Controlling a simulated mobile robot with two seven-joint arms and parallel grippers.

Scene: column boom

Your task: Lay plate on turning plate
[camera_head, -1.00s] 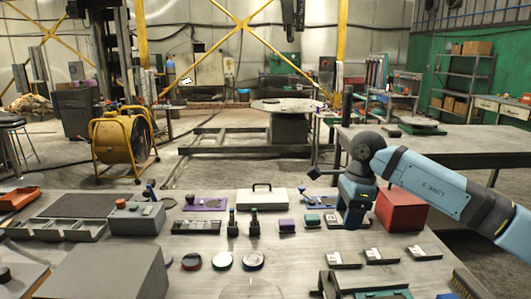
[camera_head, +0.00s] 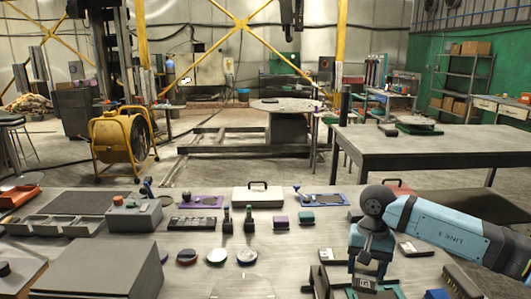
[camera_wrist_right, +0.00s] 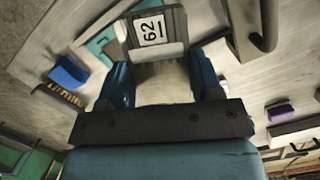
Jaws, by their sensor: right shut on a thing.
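My right gripper (camera_head: 369,258) is low over the front right of the workbench, pointing down. In the right wrist view its two blue fingers (camera_wrist_right: 163,85) are shut on a small grey plate (camera_wrist_right: 160,52) with a black edge and a white label reading 62. In the head view the plate's label end (camera_head: 367,283) shows just below the gripper. I cannot tell if the plate touches the bench. A large round-topped stand (camera_head: 286,105) on the floor behind could be the turning plate, but I cannot be sure. My left gripper is not in view.
Other labelled plates (camera_head: 412,248) lie beside the gripper. Several round discs (camera_head: 217,257) and a white case (camera_head: 258,196) sit on the workbench (camera_head: 285,262). A red box (camera_head: 399,186) is partly hidden behind my right arm. A second table (camera_head: 440,145) stands behind at right.

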